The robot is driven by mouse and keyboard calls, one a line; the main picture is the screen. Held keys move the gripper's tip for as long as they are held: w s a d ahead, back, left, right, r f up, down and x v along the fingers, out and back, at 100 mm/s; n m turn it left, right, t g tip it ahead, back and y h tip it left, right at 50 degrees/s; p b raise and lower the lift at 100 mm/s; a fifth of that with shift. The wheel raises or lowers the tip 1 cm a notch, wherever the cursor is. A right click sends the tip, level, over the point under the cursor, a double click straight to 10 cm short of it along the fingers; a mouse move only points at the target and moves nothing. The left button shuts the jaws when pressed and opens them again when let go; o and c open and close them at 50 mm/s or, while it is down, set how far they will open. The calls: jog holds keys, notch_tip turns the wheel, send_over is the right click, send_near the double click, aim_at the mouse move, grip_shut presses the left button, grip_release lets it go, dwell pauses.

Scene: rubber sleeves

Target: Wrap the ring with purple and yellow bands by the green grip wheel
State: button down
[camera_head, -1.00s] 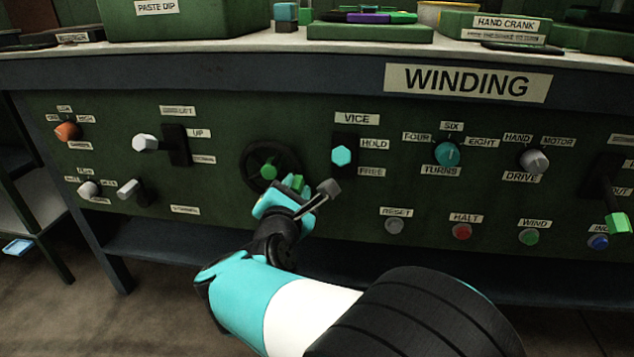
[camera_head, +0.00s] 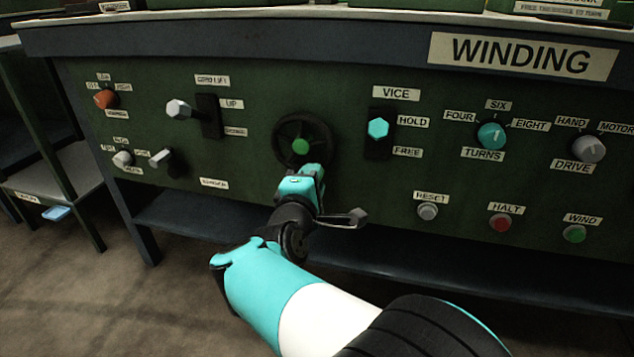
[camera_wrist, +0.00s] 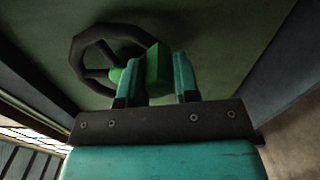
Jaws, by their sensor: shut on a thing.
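The dark grip wheel (camera_head: 278,137) is on the green front panel left of the VICE lever, with a round green hub (camera_head: 300,146) in its middle. It also shows at the upper left of the wrist view (camera_wrist: 78,50). My gripper (camera_wrist: 160,75) is shut on the wheel's green grip (camera_wrist: 155,62), which sits between its two teal fingers. In the head view my gripper (camera_head: 310,175) is at the wheel's lower rim and hides the grip. The ring with purple and yellow bands is in neither current view.
The VICE lever's teal knob (camera_head: 378,128) stands beside HOLD. The TURNS knob (camera_head: 491,136) and DRIVE knob (camera_head: 588,148) are further right. RESET (camera_head: 428,211), HALT (camera_head: 499,223) and WIND (camera_head: 575,233) buttons line the lower panel. A lift lever (camera_head: 180,109) is left of the wheel.

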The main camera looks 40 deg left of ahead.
jog(key=shift+a+f, duration=0.1)
jog(key=shift+f, duration=0.1)
dwell(0.4)
jog(key=c, duration=0.8)
grip_release()
jog(key=shift+c, duration=0.2)
jog(key=shift+r, duration=0.1)
jog(key=shift+s, duration=0.5)
jog(key=p+v, duration=0.5)
jog(key=v, duration=1.1)
jog(key=shift+s+d+p, duration=0.2)
jog(key=shift+d+p, duration=0.05)
jog(key=shift+p, duration=0.1)
